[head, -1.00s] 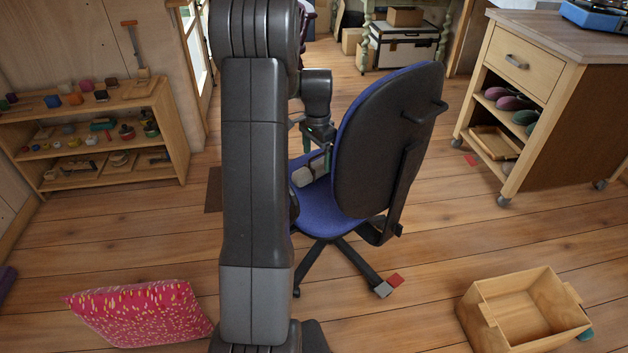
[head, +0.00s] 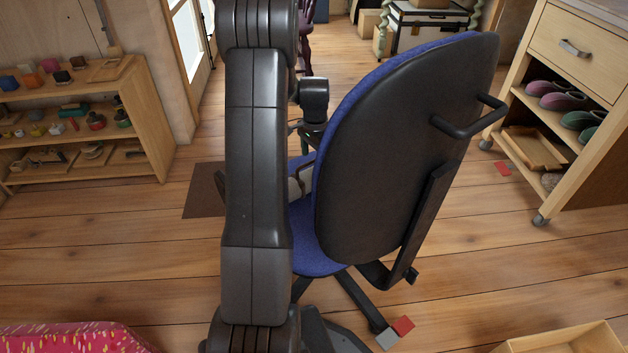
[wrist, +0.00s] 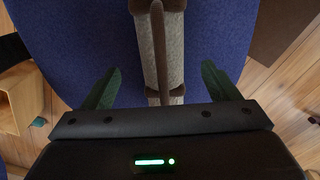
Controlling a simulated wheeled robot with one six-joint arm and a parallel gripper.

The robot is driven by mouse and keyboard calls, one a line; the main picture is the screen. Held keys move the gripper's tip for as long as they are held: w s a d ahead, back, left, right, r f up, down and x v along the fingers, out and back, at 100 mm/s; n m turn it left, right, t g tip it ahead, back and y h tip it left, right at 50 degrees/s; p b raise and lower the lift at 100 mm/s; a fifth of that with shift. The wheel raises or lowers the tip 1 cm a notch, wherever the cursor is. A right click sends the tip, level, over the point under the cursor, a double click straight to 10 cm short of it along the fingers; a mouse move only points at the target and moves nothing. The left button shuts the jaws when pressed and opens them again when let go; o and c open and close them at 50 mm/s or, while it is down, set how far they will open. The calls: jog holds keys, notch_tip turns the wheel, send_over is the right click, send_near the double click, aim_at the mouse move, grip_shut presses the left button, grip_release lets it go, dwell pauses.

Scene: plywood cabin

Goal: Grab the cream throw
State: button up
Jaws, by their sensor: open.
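The cream throw (head: 303,180) lies rolled on the blue seat of the office chair (head: 400,150). In the head view the chair back and my own arm hide part of it. In the wrist view the roll (wrist: 174,50) looks grey-cream, with brown straps around it and a brown strip along its top. My gripper (wrist: 160,67) is open, with one green finger on each side of the roll and a gap on both sides. The roll's near end runs under the gripper's edge. I cannot tell the height of the fingertips above the seat.
A low shelf (head: 150,125) with small items stands at left. A wheeled drawer cabinet (head: 520,100) stands at right. A pink cushion (head: 70,338) and a wooden box (head: 560,342) lie near the front. A small red block (head: 403,326) is by the chair's foot.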

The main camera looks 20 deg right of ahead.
aim_at(314, 170)
notch_tip(314, 170, down, 5)
jog(key=b, duration=0.2)
jog(key=shift+w+a+f+b, duration=0.1)
jog(key=shift+f+b, duration=0.1)
jog(key=shift+b, duration=0.1)
jog(key=shift+r, duration=0.1)
jog(key=c, duration=1.4)
